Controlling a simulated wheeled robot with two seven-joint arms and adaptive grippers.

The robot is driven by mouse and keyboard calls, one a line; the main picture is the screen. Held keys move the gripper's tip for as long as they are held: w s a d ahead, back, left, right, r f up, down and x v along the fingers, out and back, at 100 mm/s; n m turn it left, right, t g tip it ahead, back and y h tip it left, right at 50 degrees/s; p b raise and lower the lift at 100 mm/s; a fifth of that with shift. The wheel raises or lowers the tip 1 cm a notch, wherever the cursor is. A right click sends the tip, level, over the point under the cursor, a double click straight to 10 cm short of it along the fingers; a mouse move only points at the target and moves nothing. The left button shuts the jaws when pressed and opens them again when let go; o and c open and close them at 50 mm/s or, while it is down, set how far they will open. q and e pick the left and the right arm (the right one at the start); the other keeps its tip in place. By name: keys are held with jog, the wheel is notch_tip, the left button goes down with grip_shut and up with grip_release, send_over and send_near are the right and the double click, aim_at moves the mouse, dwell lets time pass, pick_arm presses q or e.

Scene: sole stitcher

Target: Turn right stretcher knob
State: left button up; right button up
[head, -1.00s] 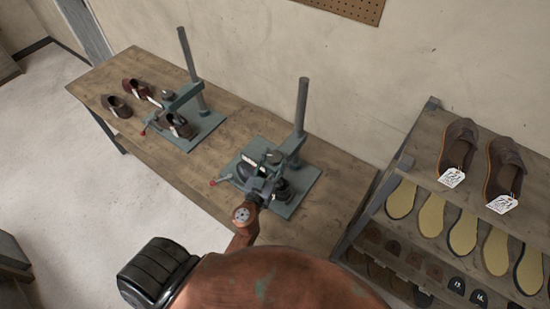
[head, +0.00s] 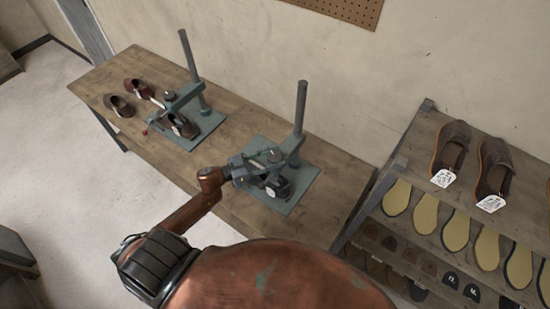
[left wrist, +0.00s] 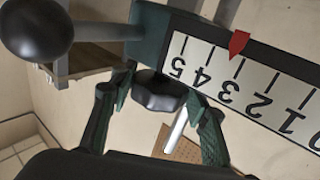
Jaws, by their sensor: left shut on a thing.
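The right stretcher (head: 292,151) is a grey-green stand with a post and flat base on the bench. Its black lobed knob (left wrist: 160,92) sits between the fingers of my left gripper (left wrist: 162,108), which is shut on it. The knob is hidden in the head view, where my left gripper (head: 234,172) reaches the stretcher from its left side. In the left wrist view, a white number scale (left wrist: 255,84) lies beside the knob, its red pointer (left wrist: 238,45) near the 3. My right gripper is out of view.
The left stretcher (head: 203,103), with a shoe by it, stands farther left on the wooden bench (head: 135,70). Two loose shoes (head: 122,106) lie beyond it. A shelf (head: 405,148) with shoes and soles stands at right. A dark ball (left wrist: 35,32) shows in the left wrist view.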

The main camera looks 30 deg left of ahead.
pick_arm(q)
jog(key=shift+m+g+h+b, duration=0.6)
jog(key=shift+m+g+h, duration=0.5)
jog(key=shift+g+h, duration=0.15)
jog(key=shift+h, duration=0.25)
jog(key=o, duration=1.2)
jog(key=shift+c, duration=0.2)
jog(key=v, duration=1.2)
jog(key=shift+w+r, duration=0.1)
